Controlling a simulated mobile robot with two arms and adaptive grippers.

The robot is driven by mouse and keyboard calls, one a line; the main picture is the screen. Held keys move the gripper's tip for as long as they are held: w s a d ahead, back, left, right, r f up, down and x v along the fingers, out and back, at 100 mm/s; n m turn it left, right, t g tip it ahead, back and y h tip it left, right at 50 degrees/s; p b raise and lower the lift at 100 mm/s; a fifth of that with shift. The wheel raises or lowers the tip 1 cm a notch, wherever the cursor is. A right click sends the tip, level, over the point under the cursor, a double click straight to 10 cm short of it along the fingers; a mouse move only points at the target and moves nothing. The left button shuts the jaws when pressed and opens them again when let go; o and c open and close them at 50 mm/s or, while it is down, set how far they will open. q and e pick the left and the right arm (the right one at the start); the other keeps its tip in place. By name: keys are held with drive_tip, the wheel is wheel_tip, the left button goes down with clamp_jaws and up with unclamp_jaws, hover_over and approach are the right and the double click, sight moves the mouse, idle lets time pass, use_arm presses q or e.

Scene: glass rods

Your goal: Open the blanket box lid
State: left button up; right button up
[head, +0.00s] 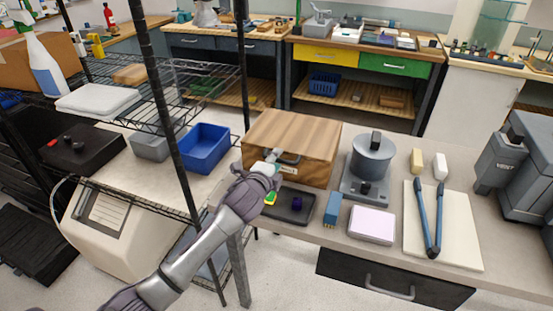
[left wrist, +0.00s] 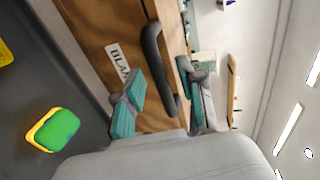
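The blanket box (head: 318,152) is a wooden box with a flat, closed-looking lid at the left end of the counter. In the left wrist view, its wooden front (left wrist: 95,25) carries a partly hidden white label (left wrist: 118,62) and a dark bar handle (left wrist: 155,60). My left gripper (head: 272,163) is at the front of the box. Its teal fingers (left wrist: 162,98) are spread, one on each side of the handle's lower end in the picture; I cannot tell whether they touch it. My right gripper is in neither view.
A dark scale-like tray (head: 290,207) lies before the box, with a green and yellow sponge (left wrist: 57,130) near my gripper. A grey round device (head: 371,160) stands close on the right. A wire shelf with a blue bin (head: 206,150) and a black post are on the left.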

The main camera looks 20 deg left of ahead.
use_arm(q)
drive_tip(key=shift+w+f, duration=0.1)
drive_tip(key=shift+w, duration=0.4)
clamp_jaws()
